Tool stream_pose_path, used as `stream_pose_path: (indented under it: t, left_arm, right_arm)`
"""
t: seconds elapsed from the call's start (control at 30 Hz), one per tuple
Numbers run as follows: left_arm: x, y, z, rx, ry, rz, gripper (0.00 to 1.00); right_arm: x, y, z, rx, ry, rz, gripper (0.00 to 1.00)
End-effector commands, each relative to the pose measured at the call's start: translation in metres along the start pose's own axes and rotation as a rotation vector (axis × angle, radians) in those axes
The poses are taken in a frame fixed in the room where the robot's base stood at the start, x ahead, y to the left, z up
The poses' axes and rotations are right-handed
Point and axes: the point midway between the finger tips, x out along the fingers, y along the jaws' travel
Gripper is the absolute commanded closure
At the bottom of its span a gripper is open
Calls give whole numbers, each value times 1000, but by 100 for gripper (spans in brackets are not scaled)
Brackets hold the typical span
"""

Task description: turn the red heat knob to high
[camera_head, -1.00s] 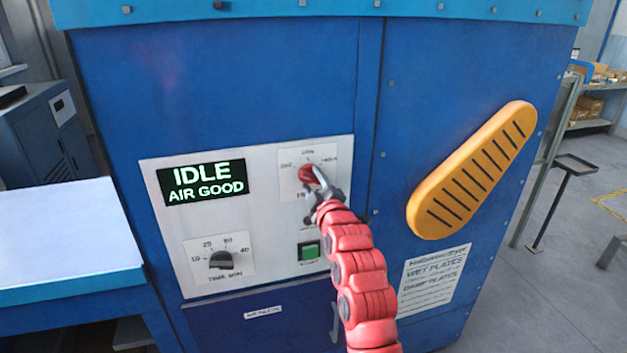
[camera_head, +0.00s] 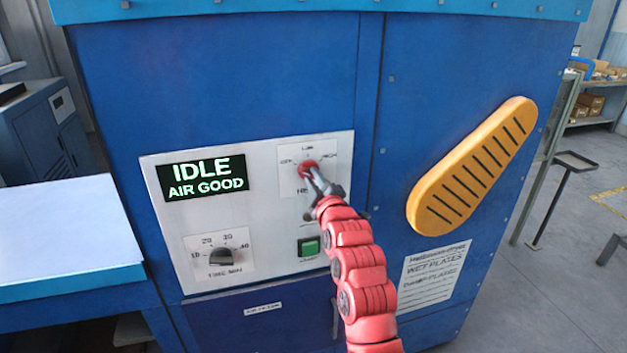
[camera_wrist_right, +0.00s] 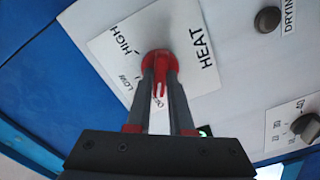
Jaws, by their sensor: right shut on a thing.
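The red heat knob (camera_head: 306,167) is on a white dial plate on the blue machine's control panel, with OFF, LOW and HIGH marks around it. My right gripper (camera_head: 313,180) is shut on the knob, its fingers on either side of it. The knob also shows in the right wrist view (camera_wrist_right: 158,60), where a white pointer line between the fingers lies towards the OFF mark. The fingers hide part of the knob and dial. My left gripper is not in view.
A display (camera_head: 207,176) reads IDLE, AIR GOOD. A time knob (camera_head: 222,256) and a green button (camera_head: 309,246) sit low on the panel. A large yellow slotted handle (camera_head: 472,168) is at the right. A white-topped table (camera_head: 65,232) stands at the left.

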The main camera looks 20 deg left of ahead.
Motion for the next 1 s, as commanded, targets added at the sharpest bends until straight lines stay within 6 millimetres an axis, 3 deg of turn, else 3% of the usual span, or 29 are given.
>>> stream_pose_path:
  t: [0.27,0.6,1.0]
  left_arm:
    - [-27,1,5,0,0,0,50]
    - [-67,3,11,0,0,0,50]
    - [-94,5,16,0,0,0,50]
  right_arm:
    - [0,-6,3,134,0,-1,100]
    - [0,-5,3,440,1,0,100]
    - [0,-1,2,819,1,1,100]
